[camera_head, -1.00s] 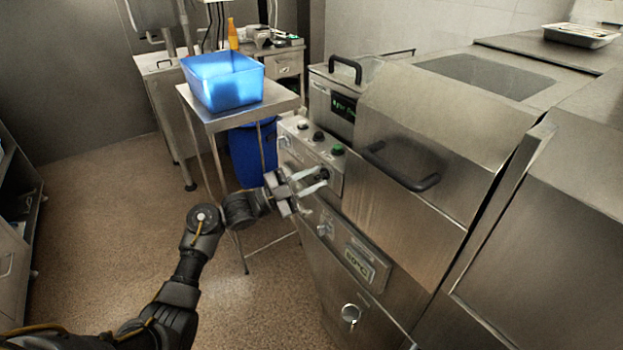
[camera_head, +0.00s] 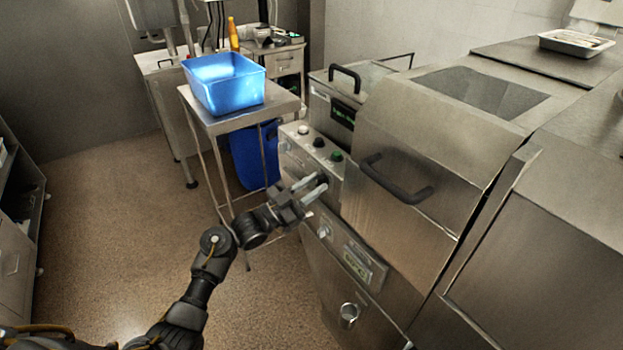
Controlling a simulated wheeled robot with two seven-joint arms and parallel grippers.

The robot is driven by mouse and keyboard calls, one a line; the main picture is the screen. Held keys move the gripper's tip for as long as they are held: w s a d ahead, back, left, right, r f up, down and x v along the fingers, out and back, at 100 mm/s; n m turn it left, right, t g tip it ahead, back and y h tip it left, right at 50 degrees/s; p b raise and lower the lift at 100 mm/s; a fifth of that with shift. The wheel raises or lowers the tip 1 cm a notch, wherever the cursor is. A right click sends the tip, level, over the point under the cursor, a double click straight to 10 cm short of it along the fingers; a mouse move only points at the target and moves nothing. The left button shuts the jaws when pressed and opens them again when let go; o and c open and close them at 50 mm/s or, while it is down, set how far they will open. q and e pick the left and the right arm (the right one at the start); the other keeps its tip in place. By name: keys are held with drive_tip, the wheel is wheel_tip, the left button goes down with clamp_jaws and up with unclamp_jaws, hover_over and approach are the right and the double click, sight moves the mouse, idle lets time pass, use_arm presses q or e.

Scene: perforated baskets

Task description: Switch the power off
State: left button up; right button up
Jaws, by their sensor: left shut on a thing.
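A steel machine (camera_head: 425,135) with a control panel stands at the right of the head view. The panel has a row of white, black and green buttons (camera_head: 319,142) along its upper edge. A black rotary power switch (camera_head: 322,178) sits on the panel's front face below the green button. My left gripper (camera_head: 318,184) reaches in from the left and is shut on this switch, its fingers partly hiding it. The switch's exact setting cannot be made out. My right gripper is not in view.
A blue basket (camera_head: 258,82) stands on a small steel table (camera_head: 228,120) behind my arm, with a blue bin (camera_head: 250,165) beneath. A dark handle (camera_head: 398,185) sticks out right of the panel. A lower knob and display (camera_head: 357,263) are below. Floor at left is clear.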

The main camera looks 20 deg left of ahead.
use_arm(q)
drive_tip(key=shift+d+r+n+t+y+p, duration=0.15)
drive_tip(key=shift+n+t+y+p, duration=0.5)
drive_tip(key=shift+n+y+p, duration=1.6)
drive_tip(key=shift+a+r+n+t+y+p, duration=0.15)
drive_tip(key=shift+n+t+y+p, duration=0.4)
drive_tip(key=shift+n+p, duration=2.05)
drive_tip(key=shift+d+r+n+t+y+p, duration=0.15)
drive_tip(key=shift+n+t+y+p, duration=0.8)
drive_tip(key=shift+n, duration=2.8)
drive_tip(key=shift+y, duration=0.25)
drive_tip(key=o, duration=0.7)
drive_tip(key=shift+f, duration=0.3)
drive_tip(key=shift+s+f, duration=0.15)
drive_tip(key=shift+s, duration=0.1)
drive_tip(key=shift+r+b+v, duration=0.15)
drive_tip(key=shift+b+v, duration=0.75)
drive_tip(key=shift+v, duration=1.65)
drive_tip(key=shift+r+b+v, duration=0.2)
drive_tip(key=shift+b+v, duration=0.65)
drive_tip(key=shift+v, duration=1.7)
